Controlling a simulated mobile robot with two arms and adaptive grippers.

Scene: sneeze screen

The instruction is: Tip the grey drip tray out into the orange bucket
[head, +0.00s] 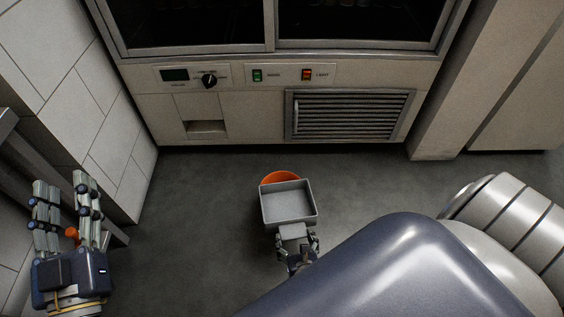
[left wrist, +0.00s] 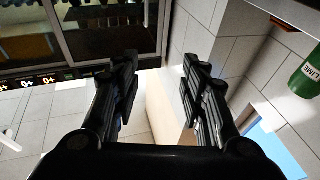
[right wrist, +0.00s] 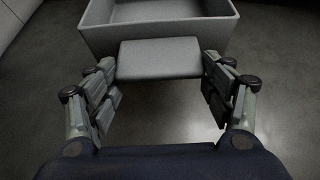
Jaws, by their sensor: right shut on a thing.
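The grey drip tray (head: 289,221) is in front of the cabinet in the head view, roughly level with its open side up. The orange bucket (head: 281,178) shows only as a rim strip behind the tray's far edge; the tray hides the rest. My right gripper (head: 298,246) is shut on the tray's flat front tab (right wrist: 160,60), with a finger at each side in the right wrist view. The tray's front wall (right wrist: 160,38) stands beyond the tab. I cannot tell whether liquid is in it. My left gripper (head: 66,190) is open and empty at the far left.
The cabinet has a slot (head: 205,127), a control panel (head: 190,77) and a vent grille (head: 350,115). A tiled wall (head: 85,120) stands at left and a pale column (head: 440,130) at right. Dark floor (head: 190,230) lies free left of the tray.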

